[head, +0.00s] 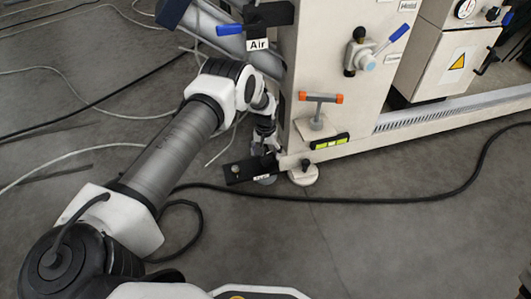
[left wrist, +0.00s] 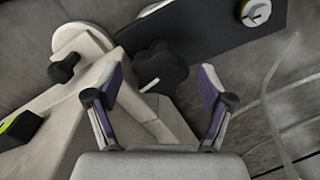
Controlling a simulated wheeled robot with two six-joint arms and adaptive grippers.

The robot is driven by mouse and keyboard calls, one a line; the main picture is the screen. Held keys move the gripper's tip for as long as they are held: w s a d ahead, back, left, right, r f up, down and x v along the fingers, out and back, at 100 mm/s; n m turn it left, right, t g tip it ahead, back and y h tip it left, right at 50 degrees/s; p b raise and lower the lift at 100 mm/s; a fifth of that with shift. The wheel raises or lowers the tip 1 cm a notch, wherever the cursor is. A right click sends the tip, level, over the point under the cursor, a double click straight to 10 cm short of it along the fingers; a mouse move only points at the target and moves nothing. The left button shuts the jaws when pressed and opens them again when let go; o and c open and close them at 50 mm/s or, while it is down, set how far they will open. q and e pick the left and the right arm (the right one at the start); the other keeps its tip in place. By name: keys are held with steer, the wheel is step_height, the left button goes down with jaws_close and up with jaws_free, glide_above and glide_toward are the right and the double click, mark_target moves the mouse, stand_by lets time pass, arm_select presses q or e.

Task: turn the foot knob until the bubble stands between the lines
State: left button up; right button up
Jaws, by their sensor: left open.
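The foot knob (left wrist: 158,66), black and lobed with a white line on it, lies between and just beyond the fingertips of my left gripper (left wrist: 161,80) in the left wrist view. The gripper is open, with a finger on either side. I cannot tell whether either finger touches the knob. In the head view my left gripper (head: 267,141) points down beside the machine's lower corner and hides most of the knob. The spirit level (head: 330,141), black with a yellow-green vial, sits on the machine's base; its bubble is too small to read. My right gripper is out of view.
A black plate (head: 240,172) sticks out left at floor level. A smaller black knob (left wrist: 67,66) stands over a white foot disc (head: 304,179). An orange-ended T-handle (head: 320,104) is above the level. Cables cross the floor; a black cable (head: 400,200) runs in front.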

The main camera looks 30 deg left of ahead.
mark_target(265, 154)
arm_select(q)
step_height(265, 154, up, 12)
stand_by(0.3)
steer(key=shift+f, duration=0.1)
